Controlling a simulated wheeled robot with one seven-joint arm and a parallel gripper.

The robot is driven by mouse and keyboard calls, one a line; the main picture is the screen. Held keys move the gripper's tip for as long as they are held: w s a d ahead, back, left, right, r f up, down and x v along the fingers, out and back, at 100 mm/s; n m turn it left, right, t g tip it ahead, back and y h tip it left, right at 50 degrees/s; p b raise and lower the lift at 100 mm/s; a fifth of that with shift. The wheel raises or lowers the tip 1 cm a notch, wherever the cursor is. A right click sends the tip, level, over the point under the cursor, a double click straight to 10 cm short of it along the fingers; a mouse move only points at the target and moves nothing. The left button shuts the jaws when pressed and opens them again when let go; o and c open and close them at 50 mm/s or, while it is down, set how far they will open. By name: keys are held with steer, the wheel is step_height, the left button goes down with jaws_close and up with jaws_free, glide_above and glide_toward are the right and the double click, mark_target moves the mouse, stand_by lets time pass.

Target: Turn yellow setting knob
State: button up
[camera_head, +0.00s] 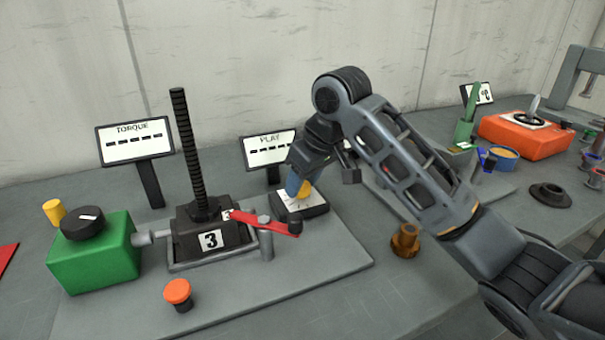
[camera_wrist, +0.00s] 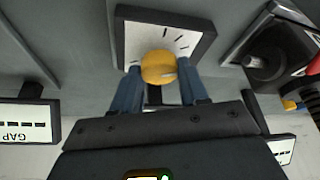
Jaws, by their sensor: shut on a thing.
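The yellow setting knob (camera_wrist: 158,67) sits on a white dial plate with black tick marks (camera_wrist: 133,30). A light pointer mark shows on the knob's right side in the wrist view. My gripper (camera_wrist: 158,82) has its two blue fingers on either side of the knob, shut on it. In the head view my gripper (camera_head: 299,188) reaches down onto the knob (camera_head: 304,190), which is mostly hidden behind a finger. The dial plate (camera_head: 312,203) sits in a black frame beside the screw jack. The PLAY sign (camera_head: 270,149) stands behind it with dashes on its display.
The screw jack marked 3 (camera_head: 211,240) with its tall threaded rod and a red lever (camera_head: 262,222) stands close left of the dial. A green box (camera_head: 95,262), an orange button (camera_head: 178,292) and a brown fitting (camera_head: 406,241) are nearby. The plate's front right is clear.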

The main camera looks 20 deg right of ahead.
steer(key=shift+n, duration=0.6)
steer(key=shift+p, duration=0.3)
steer(key=o, duration=1.1)
steer(key=shift+c, duration=0.2)
steer(key=shift+r, duration=0.15)
steer(key=v, duration=0.7)
steer(key=shift+d+r, duration=0.2)
